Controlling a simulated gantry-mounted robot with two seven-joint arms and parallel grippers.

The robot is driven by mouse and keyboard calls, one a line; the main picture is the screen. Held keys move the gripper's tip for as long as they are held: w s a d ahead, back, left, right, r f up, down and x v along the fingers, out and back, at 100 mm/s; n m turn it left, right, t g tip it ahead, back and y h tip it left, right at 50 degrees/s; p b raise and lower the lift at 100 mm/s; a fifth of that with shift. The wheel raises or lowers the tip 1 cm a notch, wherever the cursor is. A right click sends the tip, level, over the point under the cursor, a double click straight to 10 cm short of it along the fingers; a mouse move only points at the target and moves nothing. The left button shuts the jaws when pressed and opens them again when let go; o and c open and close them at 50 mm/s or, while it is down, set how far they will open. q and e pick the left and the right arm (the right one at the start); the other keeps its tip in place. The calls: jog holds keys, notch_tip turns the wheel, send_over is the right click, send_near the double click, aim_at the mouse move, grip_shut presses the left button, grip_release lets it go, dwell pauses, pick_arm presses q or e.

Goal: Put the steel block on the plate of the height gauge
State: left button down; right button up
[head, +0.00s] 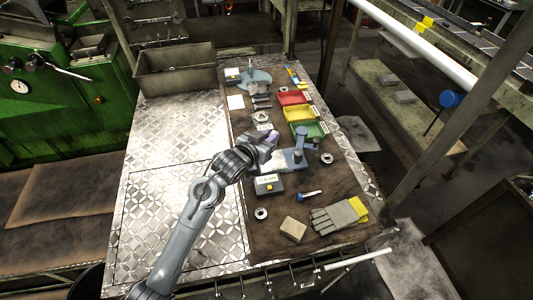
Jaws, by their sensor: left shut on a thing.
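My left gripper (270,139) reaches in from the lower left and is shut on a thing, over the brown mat. The held thing is small and mostly hidden by the fingers; I cannot clearly make out the steel block. A blue-grey stand with a flat base and short column (300,152), which looks like the height gauge, stands just right of and below the gripper in the picture. I cannot tell whether the gripper is over its plate. My right gripper is not in view.
Red (292,98), yellow (298,113) and green (309,131) trays lie beyond the stand. A labelled dark box (268,186), a beige block (293,229) and grey gloves (335,217) lie nearer. A metal bin (176,70) stands at the back left. The left tabletop is clear.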

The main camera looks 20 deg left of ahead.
pick_arm(q)
notch_tip(320, 180, down, 6)
jog(key=shift+r, duration=0.1)
dwell(0.4)
jog(key=shift+f, duration=0.25)
jog(key=c, duration=1)
grip_release()
jog(key=shift+f, duration=0.1)
jog(key=shift+s+r, duration=0.2)
jog(key=v, duration=1.1)
jog(key=shift+s, duration=0.25)
jog(key=shift+r+p, duration=0.1)
jog(key=shift+p, duration=0.2)
